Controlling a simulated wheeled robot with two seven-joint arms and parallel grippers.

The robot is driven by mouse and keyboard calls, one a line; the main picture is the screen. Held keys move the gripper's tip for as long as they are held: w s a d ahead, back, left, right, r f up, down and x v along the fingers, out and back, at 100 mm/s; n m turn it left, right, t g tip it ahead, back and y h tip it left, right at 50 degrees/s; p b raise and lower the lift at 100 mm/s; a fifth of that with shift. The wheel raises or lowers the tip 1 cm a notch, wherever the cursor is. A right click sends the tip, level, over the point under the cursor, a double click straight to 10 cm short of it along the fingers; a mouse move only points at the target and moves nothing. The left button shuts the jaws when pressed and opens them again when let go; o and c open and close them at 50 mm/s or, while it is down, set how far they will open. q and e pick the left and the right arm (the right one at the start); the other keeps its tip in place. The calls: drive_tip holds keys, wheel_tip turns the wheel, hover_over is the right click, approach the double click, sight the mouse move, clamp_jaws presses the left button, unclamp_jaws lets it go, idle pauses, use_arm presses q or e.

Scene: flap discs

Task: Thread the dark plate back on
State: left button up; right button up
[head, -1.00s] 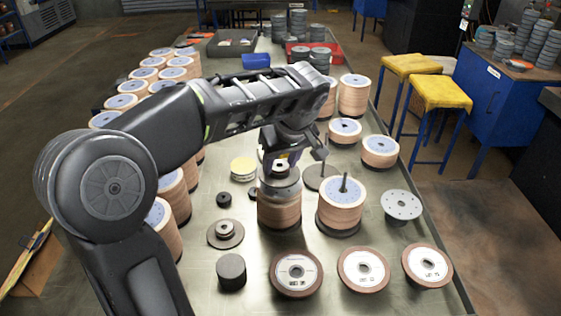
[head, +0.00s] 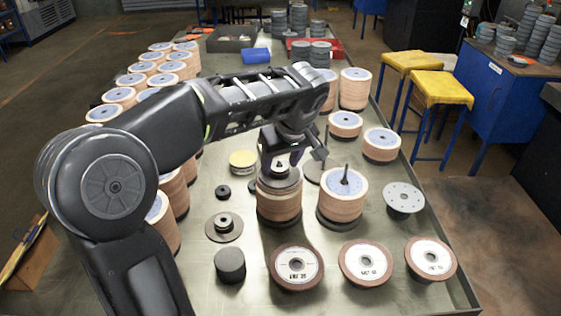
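My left gripper (head: 282,163) points down over a stack of tan discs (head: 279,205) near the middle of the table. A dark grey round plate (head: 279,182) lies on top of this stack, with a small raised hub at its centre. The gripper's fingers are close around or just above the hub; whether they press on it is too small to tell. To the right, another tan stack (head: 342,198) has a blue-grey top face and a dark post standing up from its centre. My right gripper is not in view.
Three brown flap discs with white labels (head: 366,264) lie along the front. A dark cylinder (head: 230,264), a dark flanged disc (head: 224,227) and a yellow-topped stack (head: 243,161) stand left. A pale holed plate (head: 403,198) lies right. Many tan stacks line the left edge.

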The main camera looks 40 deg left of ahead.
use_arm(q)
drive_tip(key=o, duration=0.3)
drive_tip(key=v, duration=0.7)
drive_tip(key=shift+d+r, duration=0.1)
drive_tip(key=shift+r, duration=0.3)
idle(0.6)
